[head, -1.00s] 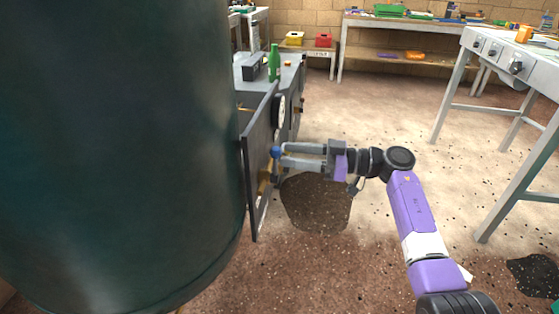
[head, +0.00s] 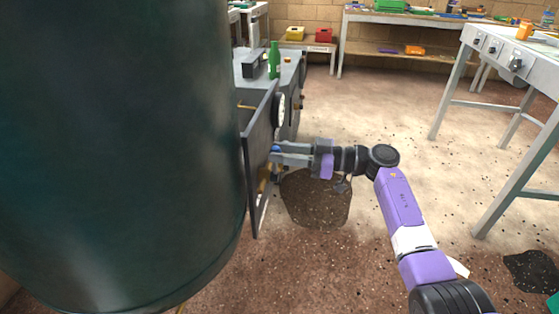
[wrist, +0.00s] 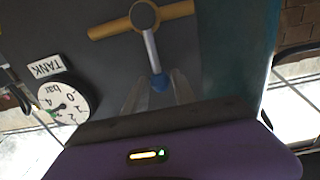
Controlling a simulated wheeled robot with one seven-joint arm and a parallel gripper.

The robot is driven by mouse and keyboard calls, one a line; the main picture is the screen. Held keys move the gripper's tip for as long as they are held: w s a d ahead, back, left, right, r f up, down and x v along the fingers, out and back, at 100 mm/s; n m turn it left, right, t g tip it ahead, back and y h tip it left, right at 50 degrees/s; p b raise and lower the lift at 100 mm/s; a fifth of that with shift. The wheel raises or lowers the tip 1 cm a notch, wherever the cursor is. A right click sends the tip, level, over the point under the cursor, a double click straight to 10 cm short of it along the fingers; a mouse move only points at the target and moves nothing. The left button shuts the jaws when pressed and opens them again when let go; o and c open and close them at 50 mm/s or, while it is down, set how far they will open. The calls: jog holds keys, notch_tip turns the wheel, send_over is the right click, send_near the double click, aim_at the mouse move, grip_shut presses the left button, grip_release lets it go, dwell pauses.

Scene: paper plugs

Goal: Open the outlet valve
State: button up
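The outlet valve is a brass pipe (wrist: 180,10) with a round hub and a grey lever (wrist: 150,48) ending in a blue knob (wrist: 158,82), seen in the wrist view. The lever points from the hub toward my gripper. My gripper (head: 278,154) reaches in from the right at the dark upright panel (head: 260,135). In the wrist view its fingers (wrist: 159,88) lie on both sides of the blue knob and appear closed on it. In the head view the fingers mostly hide the knob.
The large green tank (head: 110,140) fills the left. A dial gauge (wrist: 63,104) labelled TANK is beside the valve. A grey table (head: 510,60) stands at right; floor between is open, with dark patches.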

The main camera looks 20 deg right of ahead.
jog(key=c, duration=0.4)
jog(key=shift+c, duration=0.2)
jog(key=shift+w+d+f+m+p, duration=0.1)
jog(key=shift+w+d+m+p, duration=0.3)
jog(key=shift+m+p, duration=0.45)
jog(key=shift+w+d+f+m+p, duration=0.1)
jog(key=shift+w+d+m+p, duration=0.1)
jog(key=shift+w+m+p, duration=0.5)
jog(key=shift+r, duration=0.1)
jog(key=shift+w+d+f+m, duration=0.3)
jog(key=shift+w+m, duration=0.1)
jog(key=shift+m, duration=0.4)
jog(key=shift+w+d+f+m, duration=0.25)
jog(key=shift+w+m, duration=0.15)
jog(key=shift+m, duration=0.35)
jog(key=shift+r, duration=0.1)
